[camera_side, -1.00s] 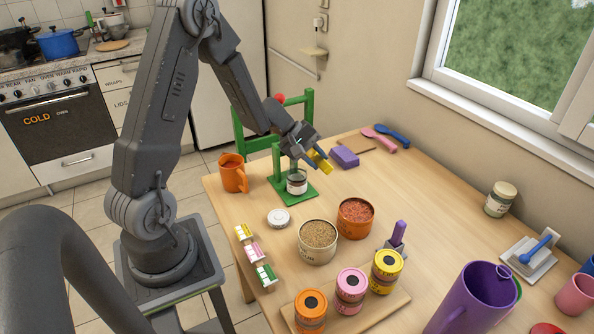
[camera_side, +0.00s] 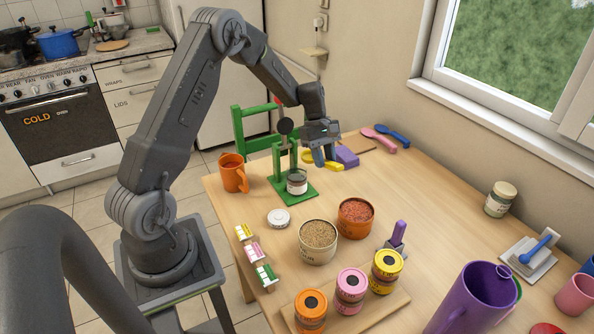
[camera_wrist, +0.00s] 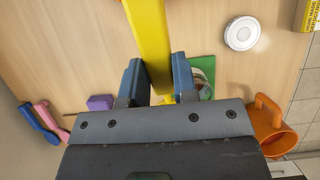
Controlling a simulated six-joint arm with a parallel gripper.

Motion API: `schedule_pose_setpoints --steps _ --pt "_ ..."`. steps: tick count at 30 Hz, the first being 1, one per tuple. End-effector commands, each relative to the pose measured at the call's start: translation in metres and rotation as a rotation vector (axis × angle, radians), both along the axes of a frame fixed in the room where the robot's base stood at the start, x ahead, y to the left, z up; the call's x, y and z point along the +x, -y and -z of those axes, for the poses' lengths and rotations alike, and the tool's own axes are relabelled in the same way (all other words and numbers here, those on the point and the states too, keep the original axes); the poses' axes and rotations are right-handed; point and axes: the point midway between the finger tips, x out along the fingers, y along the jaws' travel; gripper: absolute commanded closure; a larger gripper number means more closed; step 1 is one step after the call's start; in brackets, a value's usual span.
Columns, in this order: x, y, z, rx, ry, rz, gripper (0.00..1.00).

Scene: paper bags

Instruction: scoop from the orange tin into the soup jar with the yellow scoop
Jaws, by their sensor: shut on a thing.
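My gripper (camera_side: 322,153) is shut on the yellow scoop (camera_side: 333,165), above the far part of the table, right of the green stand. In the wrist view the scoop's yellow handle (camera_wrist: 150,42) runs between the blue fingers (camera_wrist: 158,88) and out of the top edge; the bowl cannot be made out. The soup jar (camera_side: 297,185) stands upright and open on the green stand's base (camera_side: 284,196); in the wrist view it is partly hidden behind a finger. The orange tin (camera_side: 355,232), with reddish contents, stands open nearer the camera, apart from the gripper.
A tin of tan grains (camera_side: 317,254) stands beside the orange tin. A white lid (camera_side: 278,218), an orange mug (camera_side: 233,175) and a purple block (camera_side: 347,157) are nearby. Lidded tins stand on a board (camera_side: 372,315). The table's middle right is clear.

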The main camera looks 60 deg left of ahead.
Motion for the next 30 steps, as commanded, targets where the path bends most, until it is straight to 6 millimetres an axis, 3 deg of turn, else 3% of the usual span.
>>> schedule_pose_setpoints --steps 5,16,30 --pt "0.0 0.0 -0.003 0.0 0.003 -0.001 1.0" --pt "0.0 0.0 -0.039 0.0 0.005 -0.001 1.0" --pt "0.0 0.0 -0.04 -0.001 0.004 -0.002 1.0"
